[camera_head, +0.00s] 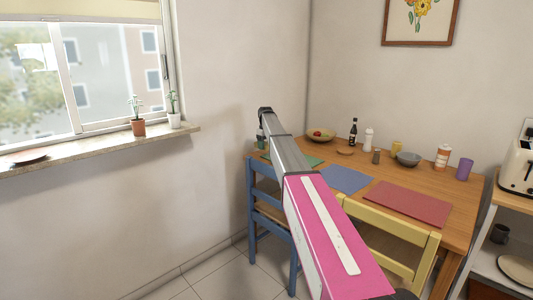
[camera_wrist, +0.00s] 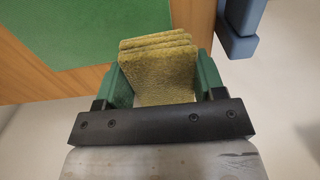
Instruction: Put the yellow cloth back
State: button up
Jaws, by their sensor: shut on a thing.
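The yellow cloth (camera_wrist: 158,72), folded in several layers, is between the two green fingers of my gripper (camera_wrist: 163,70) in the wrist view. My gripper is shut on it, with a finger touching each side. The cloth is beyond the table edge in that view, with the wooden table (camera_wrist: 25,80) and a green placemat (camera_wrist: 85,28) behind it. In the head view my arm reaches to the table's left end and the cloth cannot be made out there.
The table (camera_head: 458,207) holds a blue placemat (camera_head: 346,179), a red placemat (camera_head: 408,204), a bowl (camera_head: 320,136) and several bottles and cups. A blue chair (camera_head: 268,215) and a yellow chair (camera_head: 395,223) stand at its near side. Potted plants (camera_head: 138,127) stand on the windowsill (camera_head: 90,147).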

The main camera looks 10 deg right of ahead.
aim_at(267, 156)
jog(key=shift+w+d+f, duration=0.1)
jog(key=shift+d+f, duration=0.2)
jog(key=shift+d, duration=0.05)
jog(key=shift+f, duration=1.85)
jog(key=shift+f, duration=0.1)
jog(key=o, duration=0.9)
jog(key=shift+c, duration=0.2)
notch_tip(267, 156, up, 12)
jog(key=shift+r, duration=0.1)
